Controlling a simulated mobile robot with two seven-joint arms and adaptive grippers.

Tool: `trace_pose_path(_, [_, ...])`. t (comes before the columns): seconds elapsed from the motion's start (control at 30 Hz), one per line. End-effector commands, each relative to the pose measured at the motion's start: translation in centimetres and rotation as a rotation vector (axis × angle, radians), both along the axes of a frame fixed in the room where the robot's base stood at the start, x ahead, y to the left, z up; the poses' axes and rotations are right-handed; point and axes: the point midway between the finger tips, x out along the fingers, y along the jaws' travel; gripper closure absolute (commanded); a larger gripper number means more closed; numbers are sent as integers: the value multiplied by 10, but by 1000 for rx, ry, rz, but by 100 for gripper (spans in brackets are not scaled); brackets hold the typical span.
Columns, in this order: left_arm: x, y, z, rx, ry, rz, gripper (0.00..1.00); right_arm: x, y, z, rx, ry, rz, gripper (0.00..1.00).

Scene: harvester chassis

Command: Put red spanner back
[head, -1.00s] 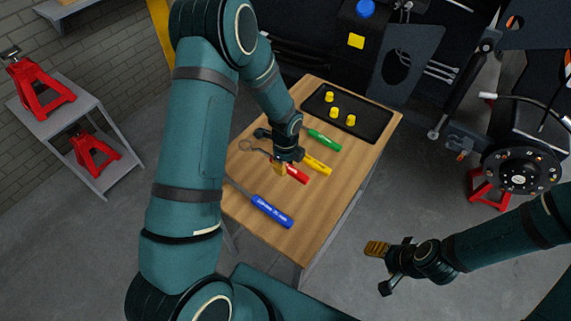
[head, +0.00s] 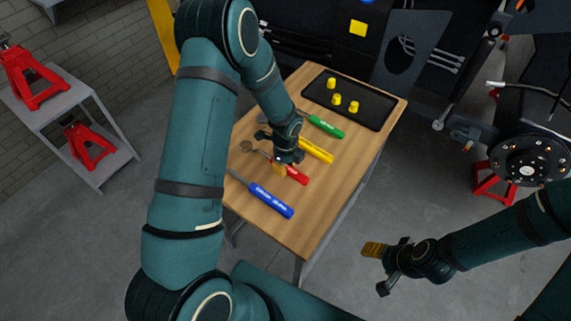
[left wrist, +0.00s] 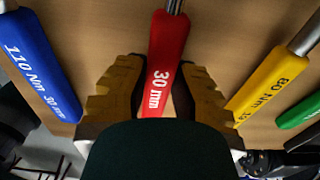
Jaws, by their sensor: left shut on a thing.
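The red spanner (head: 297,174) lies on the wooden table, its ring end to the left and its red handle partly hidden by my left gripper (head: 281,165). In the left wrist view its handle (left wrist: 167,50), marked 30 mm, runs between the two yellow-brown fingers of the gripper (left wrist: 152,95). My left gripper is shut on the handle, low over the table top. I cannot tell whether the handle is lifted clear of the wood. My right gripper (head: 377,268) hangs over the floor right of the table, empty; its finger opening is unclear.
A blue tool (head: 270,202) lies in front of the red spanner on the table (head: 322,210). A yellow tool (head: 318,152) and a green tool (head: 326,127) lie behind it. A black tray (head: 372,113) with several yellow caps is at the back.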

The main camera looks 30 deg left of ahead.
Motion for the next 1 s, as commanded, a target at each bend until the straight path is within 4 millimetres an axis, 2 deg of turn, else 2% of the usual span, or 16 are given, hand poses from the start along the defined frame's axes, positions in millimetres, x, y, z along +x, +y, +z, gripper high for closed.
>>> trace_pose_path(0.27, [1, 0, 0, 0, -2, 0, 100, 0, 0, 0, 0, 1, 1, 38])
trace_pose_path(0.3, [1, 0, 0, 0, -1, 0, 62, 0, 0, 0, 0, 0, 0, 38])
trace_pose_path(0.33, [1, 0, 0, 0, -1, 0, 52, 0, 0, 0, 0, 0, 1, 38])
trace_pose_path(0.37, [1, 0, 0, 0, -1, 0, 48, 0, 0, 0, 0, 0, 0, 38])
trace_pose_path(0.73, [0, 0, 3, 0, -2, 0, 48, 0, 0, 0, 0, -1, 1, 38])
trace_pose_path(0.87, [1, 0, 19, -1, -4, 1, 48, 0, 0, 0, 0, 0, 0, 38])
trace_pose_path(1.0, [1, 0, 47, -1, -5, 1, 48, 0, 0, 0, 0, 0, 0, 38])
